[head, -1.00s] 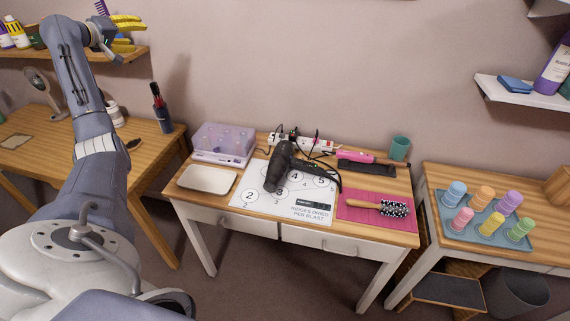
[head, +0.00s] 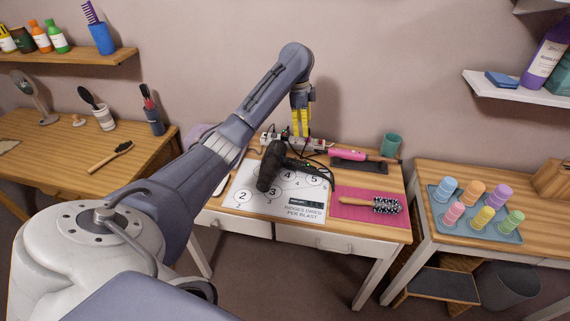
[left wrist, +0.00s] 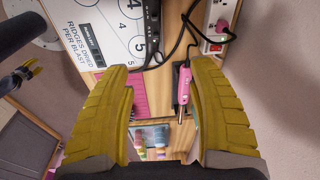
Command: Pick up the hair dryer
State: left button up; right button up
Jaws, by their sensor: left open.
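The black hair dryer (head: 270,166) lies on a white numbered mat (head: 244,199) on the middle table. Its handle and cord run towards the right. In the left wrist view a black part, apparently its handle (left wrist: 152,28), shows at the top. My left gripper (head: 300,122) points down above the back of the table, behind and right of the dryer.
A power strip (head: 270,141) with cords lies at the table's back. A hairbrush (head: 375,203) lies on a pink mat (head: 350,213). My left arm covers the table's left side.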

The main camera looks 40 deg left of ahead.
pick_arm(q)
jog(key=d+f+m, duration=0.2)
jog(key=d, duration=0.2)
send_over(310, 167)
jog(key=shift+g+y, duration=0.4)
jog(key=f, duration=1.1)
jog(key=shift+s, duration=0.2)
jog(key=shift+w+f, duration=0.2)
jog(key=shift+f, duration=1.45)
jog(key=shift+w+f, duration=0.15)
jog(key=shift+f, duration=1.5)
jog(key=shift+c, duration=0.3)
grip_shut()
